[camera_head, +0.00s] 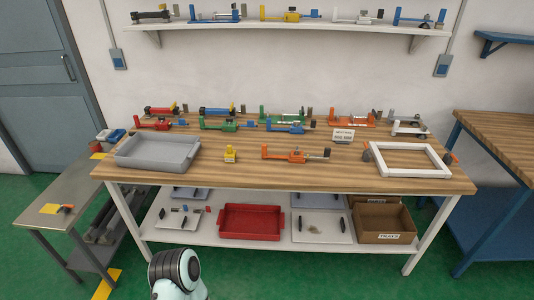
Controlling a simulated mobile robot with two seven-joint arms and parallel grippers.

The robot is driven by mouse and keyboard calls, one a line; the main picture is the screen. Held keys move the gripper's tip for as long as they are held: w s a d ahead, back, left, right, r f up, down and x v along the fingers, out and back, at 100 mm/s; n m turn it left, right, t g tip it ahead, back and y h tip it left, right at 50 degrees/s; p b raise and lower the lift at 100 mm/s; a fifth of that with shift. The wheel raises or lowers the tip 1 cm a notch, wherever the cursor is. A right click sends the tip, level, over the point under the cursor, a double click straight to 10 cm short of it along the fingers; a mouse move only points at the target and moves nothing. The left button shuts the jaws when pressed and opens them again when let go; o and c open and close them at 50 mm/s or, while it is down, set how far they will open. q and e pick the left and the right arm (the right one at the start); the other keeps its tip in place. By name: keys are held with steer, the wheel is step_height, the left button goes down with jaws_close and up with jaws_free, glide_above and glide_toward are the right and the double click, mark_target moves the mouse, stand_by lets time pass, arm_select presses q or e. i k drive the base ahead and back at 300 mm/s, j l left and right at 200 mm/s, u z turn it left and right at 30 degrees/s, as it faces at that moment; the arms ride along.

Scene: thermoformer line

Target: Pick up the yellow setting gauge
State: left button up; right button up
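A small yellow piece with a grey top (230,153) stands near the front of the wooden workbench, between the grey tray and an orange gauge. A longer yellow gauge-like device (291,15) sits on the white wall shelf among similar devices of other colours. I cannot tell from the picture alone which of the two is the setting gauge. A white and teal link of my own arm shows at the bottom, well short of the bench. Neither of my grippers is in view.
The workbench (330,178) holds a grey tray (158,153), an orange gauge (295,153), a white frame (410,174) and rows of coloured devices behind. Its front strip is clear. A red tray (250,221) and a cardboard box (384,223) lie below. A side table (60,192) stands left.

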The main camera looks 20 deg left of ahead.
mark_target(229, 155)
steer(key=j+z, duration=0.55)
steer(key=z, duration=0.15)
steer(key=j+z, duration=0.25)
steer(key=z, duration=0.15)
steer(key=k+j+z, duration=0.15)
steer(key=j, duration=0.2)
steer(key=k+j+z, duration=0.15)
steer(key=j, duration=0.15)
steer(key=k+j+z, duration=0.2)
steer(key=k+j, duration=0.15)
steer(key=j, duration=0.2)
steer(key=k+j, duration=0.15)
steer(key=j, duration=0.2)
steer(key=k+j+z, duration=0.1)
steer(key=j, duration=0.3)
